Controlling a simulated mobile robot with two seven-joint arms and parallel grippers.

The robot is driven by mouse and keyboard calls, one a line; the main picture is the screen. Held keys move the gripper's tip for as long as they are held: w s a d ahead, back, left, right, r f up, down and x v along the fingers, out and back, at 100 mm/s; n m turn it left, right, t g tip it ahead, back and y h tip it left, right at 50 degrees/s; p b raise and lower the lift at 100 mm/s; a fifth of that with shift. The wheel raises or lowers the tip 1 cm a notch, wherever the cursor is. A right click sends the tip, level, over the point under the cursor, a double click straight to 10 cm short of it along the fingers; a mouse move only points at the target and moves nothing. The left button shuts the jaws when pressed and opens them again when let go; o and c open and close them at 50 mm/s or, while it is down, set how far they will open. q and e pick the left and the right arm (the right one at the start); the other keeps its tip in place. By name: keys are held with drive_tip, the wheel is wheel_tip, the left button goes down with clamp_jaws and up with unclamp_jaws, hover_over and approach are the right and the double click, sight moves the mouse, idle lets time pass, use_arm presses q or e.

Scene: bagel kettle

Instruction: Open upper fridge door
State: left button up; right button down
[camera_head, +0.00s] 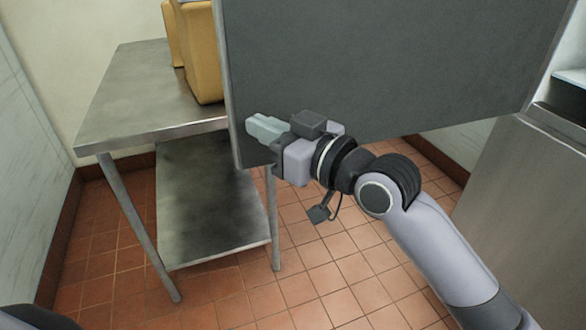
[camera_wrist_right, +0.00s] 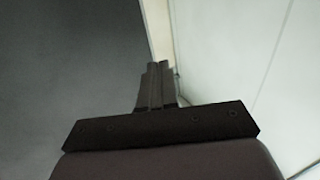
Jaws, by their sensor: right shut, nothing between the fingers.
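The upper fridge door (camera_head: 390,70) is a large dark grey panel standing swung out from the fridge (camera_head: 520,200) at the right. Its free edge is at the left, and part of the opening shows behind it at the far right. My right gripper (camera_head: 258,127) is shut and empty in front of the panel, by its lower left corner. In the right wrist view the closed fingers (camera_wrist_right: 157,80) point along the dark panel (camera_wrist_right: 70,70) towards its pale edge; I cannot tell whether they touch it. My left gripper is out of view.
A steel table (camera_head: 150,105) with a lower shelf (camera_head: 210,200) stands at the left, close to the door's free edge. Yellow containers (camera_head: 203,55) stand on it, partly hidden by the door. The tiled floor (camera_head: 330,275) below the door is clear.

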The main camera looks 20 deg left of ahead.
drive_tip(key=s+d, duration=0.5)
drive_tip(key=s, duration=0.2)
drive_tip(key=shift+d+b, duration=0.3)
drive_tip(key=shift+b, duration=0.05)
drive_tip(key=w+d+f+m+t+h, duration=0.3)
drive_tip(key=d+f+m+h, duration=0.15)
drive_tip(key=d+f, duration=0.4)
drive_tip(key=w+d+f+m+t+h, duration=0.25)
drive_tip(key=d+f+m, duration=0.3)
drive_tip(key=f, duration=0.65)
drive_tip(key=s+d+f+g+h, duration=0.1)
drive_tip(key=s+d+f+h, duration=0.2)
drive_tip(key=s+d+f, duration=0.4)
drive_tip(key=s+d+f+m+g+h, duration=0.1)
drive_tip(key=s+d+f+h, duration=0.3)
drive_tip(key=s+d+f, duration=0.4)
drive_tip(key=d+f, duration=0.3)
drive_tip(key=f, duration=0.2)
drive_tip(key=shift+p, duration=0.4)
drive_tip(key=shift+s+d+h, duration=0.1)
drive_tip(key=shift+h, duration=0.2)
